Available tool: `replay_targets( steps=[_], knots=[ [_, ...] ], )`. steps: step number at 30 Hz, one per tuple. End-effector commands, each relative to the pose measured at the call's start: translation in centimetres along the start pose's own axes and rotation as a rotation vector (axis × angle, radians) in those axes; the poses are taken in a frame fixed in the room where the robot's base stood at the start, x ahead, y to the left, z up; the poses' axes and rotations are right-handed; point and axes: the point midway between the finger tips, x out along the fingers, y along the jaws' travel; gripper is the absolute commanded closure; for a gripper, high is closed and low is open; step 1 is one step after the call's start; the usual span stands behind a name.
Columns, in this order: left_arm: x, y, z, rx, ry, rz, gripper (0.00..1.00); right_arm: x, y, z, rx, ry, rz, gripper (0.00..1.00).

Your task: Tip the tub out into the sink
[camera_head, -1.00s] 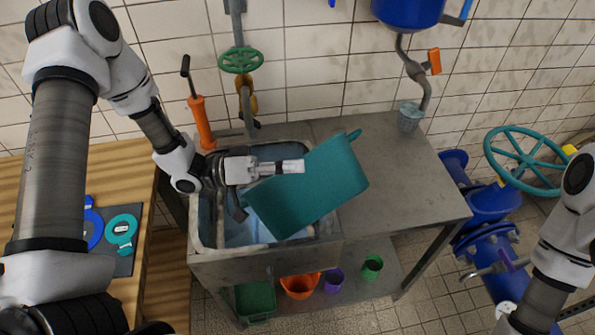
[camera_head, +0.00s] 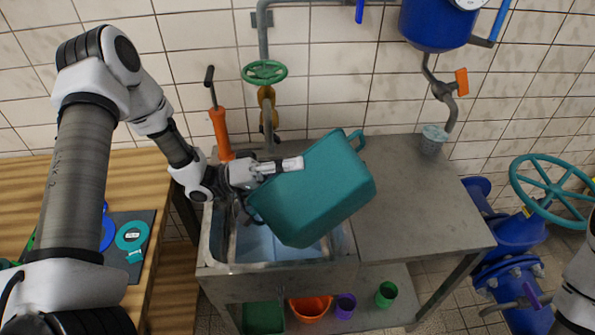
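The teal tub (camera_head: 318,190) is tilted steeply over the sink (camera_head: 228,255). Its outer side and underside face me, and one looped handle sticks up at its upper right. Its inside is hidden, so I cannot tell what is in it. My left gripper (camera_head: 268,170) is shut on the tub's left end, with one pale finger visible against it; the other finger is mostly hidden. A light blue surface shows in the sink basin below the tub. No flow out of the tub is visible. My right gripper is out of view; only part of that arm shows at the right edge.
A green tap wheel (camera_head: 264,72) and an orange-handled tool (camera_head: 221,132) stand behind the sink. A small grey cup (camera_head: 433,140) is at the counter's back right; the counter (camera_head: 415,205) is otherwise clear. Several coloured containers sit on the shelf below.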

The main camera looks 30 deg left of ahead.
Motion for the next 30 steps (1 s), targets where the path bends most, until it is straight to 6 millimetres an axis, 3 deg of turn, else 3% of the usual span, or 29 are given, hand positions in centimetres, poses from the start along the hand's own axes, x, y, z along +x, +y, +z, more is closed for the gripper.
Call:
replay_targets(
  steps=[30],
  knots=[
    [-3.6, -3.1, -2.8, -0.185, 0.123, 0.104, 1.00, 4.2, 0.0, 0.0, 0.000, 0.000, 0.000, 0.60]
  ],
)
